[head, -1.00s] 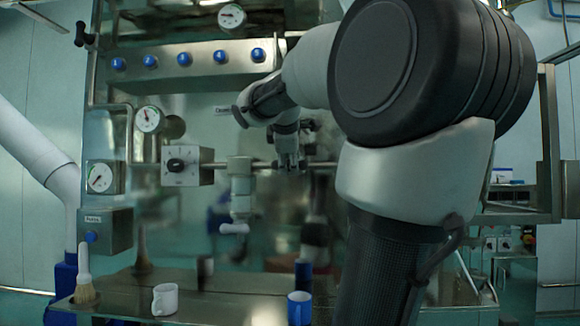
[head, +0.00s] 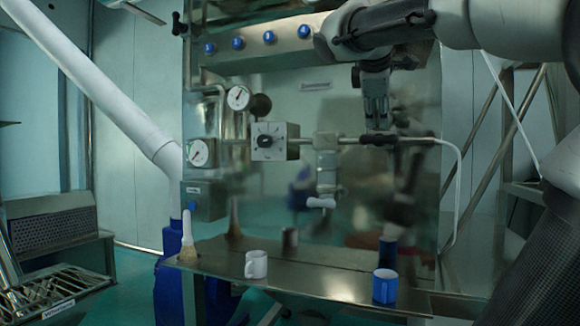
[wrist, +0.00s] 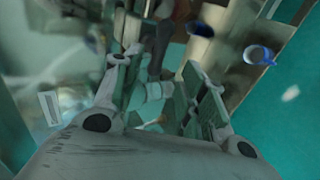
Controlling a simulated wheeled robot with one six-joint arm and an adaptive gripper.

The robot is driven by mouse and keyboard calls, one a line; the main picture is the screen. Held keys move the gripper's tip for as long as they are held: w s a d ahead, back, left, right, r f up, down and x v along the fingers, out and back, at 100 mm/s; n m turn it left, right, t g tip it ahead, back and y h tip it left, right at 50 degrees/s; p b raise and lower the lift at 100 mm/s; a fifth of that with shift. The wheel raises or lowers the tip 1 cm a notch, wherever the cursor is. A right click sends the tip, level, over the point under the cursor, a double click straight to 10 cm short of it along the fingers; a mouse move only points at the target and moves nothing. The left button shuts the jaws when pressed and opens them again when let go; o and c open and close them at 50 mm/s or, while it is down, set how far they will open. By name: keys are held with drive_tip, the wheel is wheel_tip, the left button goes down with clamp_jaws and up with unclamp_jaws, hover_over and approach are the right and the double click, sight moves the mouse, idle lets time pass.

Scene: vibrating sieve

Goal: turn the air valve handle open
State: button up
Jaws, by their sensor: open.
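A dark lever-like handle (head: 408,141) sits at the right end of the horizontal pipe (head: 352,141), where a pale hose leaves it. It looks like the air valve handle. A grey valve body (head: 326,165) with a white handle (head: 321,202) hangs from the pipe to its left. My gripper (head: 377,128) points down just above the pipe, near the left end of the dark handle. I cannot tell whether it touches. In the wrist view my gripper (wrist: 163,85) is open, fingers apart. Blurred shapes show between them, and the handle is not clear there.
A steel ledge (head: 300,262) below holds a white mug (head: 256,265), a blue mug (head: 385,286) and a brush (head: 187,240). A knob box (head: 275,141) and gauges (head: 238,98) are left on the panel. A rail with blue buttons (head: 270,38) runs above.

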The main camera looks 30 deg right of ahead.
drive_tip(key=a+f+m+g+y, duration=0.1)
drive_tip(key=a+f+m+y, duration=0.15)
drive_tip(key=f, duration=0.55)
drive_tip(key=a+f+m+y, duration=0.2)
drive_tip(key=a+f+m, duration=0.1)
drive_tip(key=f, duration=0.6)
drive_tip(key=s+a+f+m+g+y, duration=0.1)
drive_tip(key=s+a+f, duration=0.3)
drive_tip(key=f, duration=0.5)
drive_tip(key=s+a+f+m+g+y, duration=0.1)
drive_tip(key=s+a+f+y, duration=0.2)
drive_tip(key=f, duration=0.6)
drive_tip(key=s+a, duration=0.2)
drive_tip(key=a, duration=0.1)
drive_tip(key=shift+f, duration=0.3)
drive_tip(key=shift+m, duration=0.25)
